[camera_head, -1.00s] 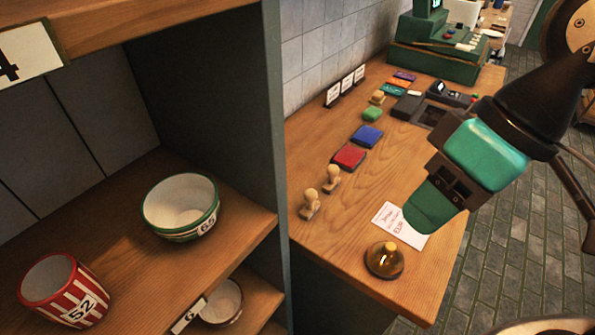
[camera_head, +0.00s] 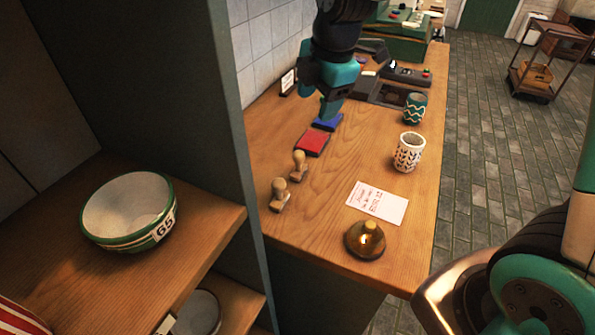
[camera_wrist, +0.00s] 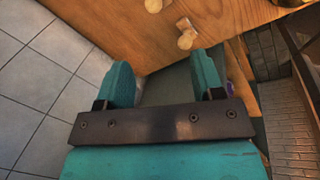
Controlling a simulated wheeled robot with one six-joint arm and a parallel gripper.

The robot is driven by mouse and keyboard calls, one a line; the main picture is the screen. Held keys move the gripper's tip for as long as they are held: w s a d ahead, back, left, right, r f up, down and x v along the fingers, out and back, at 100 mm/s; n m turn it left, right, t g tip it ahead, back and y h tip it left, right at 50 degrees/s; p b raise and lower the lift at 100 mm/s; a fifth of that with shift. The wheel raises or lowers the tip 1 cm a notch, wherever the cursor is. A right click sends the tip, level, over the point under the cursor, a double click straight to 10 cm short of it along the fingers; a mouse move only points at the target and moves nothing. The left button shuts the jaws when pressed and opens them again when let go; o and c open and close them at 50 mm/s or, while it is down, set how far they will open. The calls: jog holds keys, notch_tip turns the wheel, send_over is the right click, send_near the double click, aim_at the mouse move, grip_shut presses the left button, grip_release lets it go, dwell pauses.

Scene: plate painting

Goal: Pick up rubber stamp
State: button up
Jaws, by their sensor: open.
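Two wooden rubber stamps with round knobs stand upright on the counter in the head view: the nearer one (camera_head: 280,195) and the one behind it (camera_head: 299,165). In the wrist view their pale knobs show near the top, one at the edge (camera_wrist: 154,5) and one lower (camera_wrist: 186,39). My gripper (camera_head: 329,108) points down above the ink pads, farther along the counter than both stamps. In the wrist view its teal fingers (camera_wrist: 164,80) are apart with nothing between them.
A red pad (camera_head: 312,143) and a partly hidden blue pad (camera_head: 328,124) lie beyond the stamps. A patterned white cup (camera_head: 409,152), a green cup (camera_head: 415,108), a note (camera_head: 378,201) and a lit oil lamp (camera_head: 364,240) stand or lie rightward. A shelf (camera_head: 225,215) rises at left.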

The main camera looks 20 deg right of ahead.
aim_at(300, 152)
jog(key=shift+n, duration=0.4)
jog(key=x, duration=0.4)
jog(key=p+x, duration=0.1)
jog(key=x, duration=0.3)
jog(key=w+p+x, duration=0.1)
jog(key=x, duration=0.3)
jog(key=shift+d+f, duration=0.2)
jog(key=shift+d, duration=0.1)
jog(key=shift+a+p+x, duration=0.15)
jog(key=shift+p+x, duration=0.4)
jog(key=shift+x, duration=0.85)
jog(key=shift+a+p+x, duration=0.2)
jog(key=shift+p+x, duration=0.3)
jog(key=shift+x, duration=0.9)
jog(key=c, duration=1)
jog(key=shift+r, duration=0.1)
jog(key=w+b+v, duration=0.1)
jog(key=w+v, duration=0.1)
jog(key=v, duration=0.7)
jog(key=w+a+r+b+v, duration=0.1)
jog(key=w+b+v, duration=0.1)
jog(key=v, duration=0.8)
jog(key=shift+w+a+r, duration=0.2)
jog(key=shift+a+r, duration=0.05)
jog(key=shift+a, duration=0.05)
jog(key=shift+o, duration=0.7)
